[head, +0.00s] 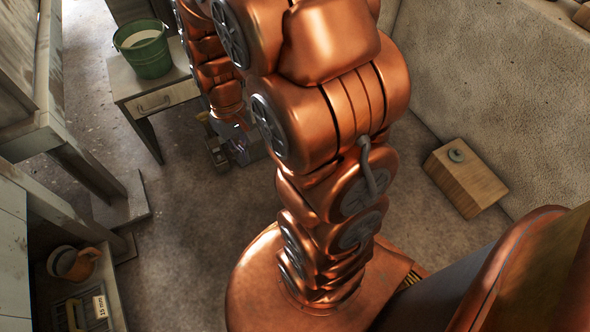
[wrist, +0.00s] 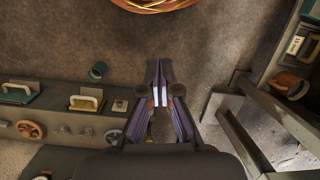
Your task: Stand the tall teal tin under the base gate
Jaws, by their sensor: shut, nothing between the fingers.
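A small teal cylinder (wrist: 97,70), which looks like the tall teal tin, shows in the wrist view left of my fingers, near the edge of a grey bench. I cannot tell whether it stands on the floor or against the bench. My gripper (wrist: 159,82) is shut and empty, apart from the tin. In the head view my gripper (head: 238,150) is small and partly hidden by my arm. No base gate can be told for certain; a teal plate with a handle (wrist: 17,92) and a yellow-edged one (wrist: 86,99) are on the bench.
Handwheels (wrist: 30,130) sit along the bench. A green bucket (head: 143,52) stands on a small table (head: 160,97). A wooden block (head: 464,182) lies at right. A terracotta mug (head: 76,264) and a "15 mm" label (head: 100,306) are at lower left. Open floor lies between.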

